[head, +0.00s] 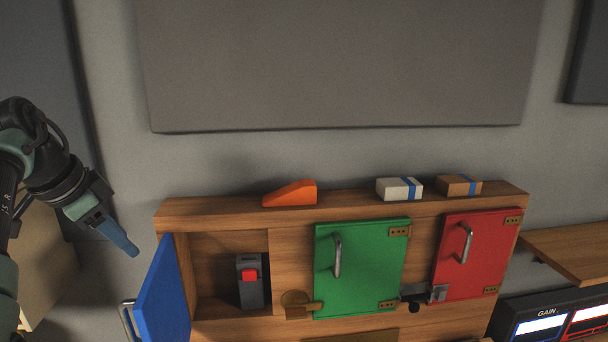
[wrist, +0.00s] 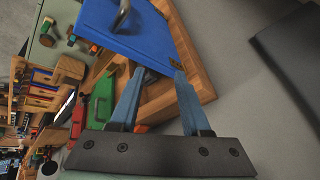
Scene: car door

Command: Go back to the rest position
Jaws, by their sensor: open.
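My gripper (head: 128,245) hangs at the left in the head view, pointing down and to the right, left of and apart from the wooden cabinet (head: 225,212). In the wrist view my gripper (wrist: 155,95) has its two blue fingers spread with nothing between them. The blue door (head: 163,292) stands open at the cabinet's left end. It also shows in the wrist view (wrist: 120,35), beyond the fingers. A dark box with a red button (head: 250,280) is inside the open compartment. The green door (head: 360,265) and the red door (head: 470,255) look closed.
An orange wedge (head: 290,193), a white block with a blue stripe (head: 399,188) and a brown block (head: 458,185) sit on the cabinet top. A wooden shelf (head: 570,250) and a GAIN panel (head: 550,318) are at the right. Grey wall shows around my gripper.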

